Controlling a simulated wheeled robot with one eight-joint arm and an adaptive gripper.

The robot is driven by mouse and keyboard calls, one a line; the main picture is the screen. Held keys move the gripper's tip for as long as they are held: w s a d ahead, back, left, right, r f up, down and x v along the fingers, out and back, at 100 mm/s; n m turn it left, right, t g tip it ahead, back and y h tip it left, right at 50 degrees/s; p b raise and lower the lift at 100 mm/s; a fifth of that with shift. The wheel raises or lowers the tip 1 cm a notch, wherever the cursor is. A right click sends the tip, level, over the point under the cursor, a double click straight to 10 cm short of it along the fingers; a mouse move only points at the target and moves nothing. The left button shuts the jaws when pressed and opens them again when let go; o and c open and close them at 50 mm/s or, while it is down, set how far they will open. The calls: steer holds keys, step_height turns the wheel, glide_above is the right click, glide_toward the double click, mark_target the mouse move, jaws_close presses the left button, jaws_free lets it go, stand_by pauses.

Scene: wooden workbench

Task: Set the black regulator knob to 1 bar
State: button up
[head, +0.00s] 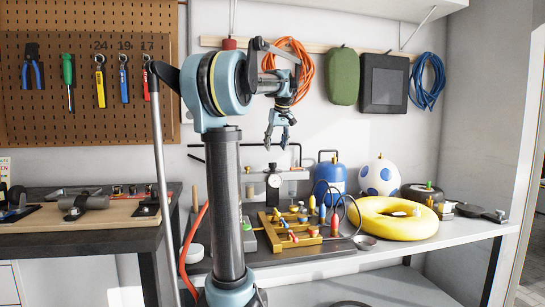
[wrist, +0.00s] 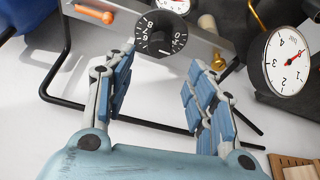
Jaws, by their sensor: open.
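The black knob (wrist: 161,33) with white numerals shows at the top of the wrist view, on a grey metal bar. Its numerals appear upside down; its setting is too small to read surely. My gripper (wrist: 160,62) is open and empty, its two jointed fingers below and to either side of the knob in that view, apart from it. In the head view my gripper (head: 279,142) hangs fingers down above the grey bar (head: 290,175). A white gauge marked bar (wrist: 287,62), with a red needle, is at the right of the wrist view. The knob cannot be picked out in the head view.
Another gauge (wrist: 173,4) is cut off at the top, beside an orange handle (wrist: 95,13). A black bent rod (wrist: 62,70) runs below the bar. On the bench are a wooden valve board (head: 290,240), a blue tank (head: 331,181) and a yellow ring (head: 385,228).

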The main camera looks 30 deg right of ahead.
steer(key=v, duration=0.3)
stand_by(0.6)
